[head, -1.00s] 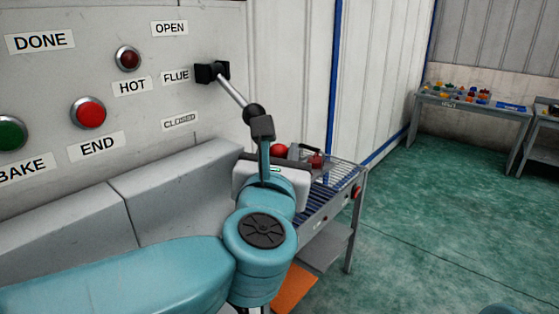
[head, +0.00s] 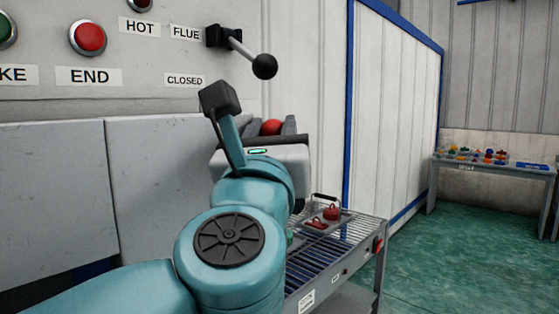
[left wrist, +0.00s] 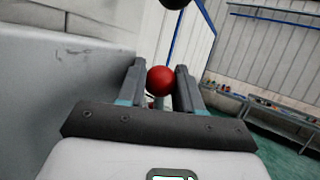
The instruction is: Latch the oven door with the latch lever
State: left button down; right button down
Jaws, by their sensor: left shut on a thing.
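A red ball knob (head: 271,127) shows behind my left wrist in the head view, and I take it for the latch lever's knob. In the left wrist view the red knob (left wrist: 160,80) sits between the two fingers of my left gripper (left wrist: 161,70). The left gripper (head: 255,113) is shut on this knob. The lever's shaft is mostly hidden by the gripper. Grey front panels (head: 150,180) of the oven stand left of the gripper; I cannot tell how far the door is closed. My right gripper is not in view.
Above the gripper, a flue lever with a black knob (head: 264,66) sticks out of the control panel. A wire-topped cart (head: 340,262) with red items stands at the lower right. A far table (head: 480,170) holds small parts. Green floor lies open at right.

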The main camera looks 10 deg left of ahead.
pick_arm(q)
jog(key=shift+f, duration=0.4)
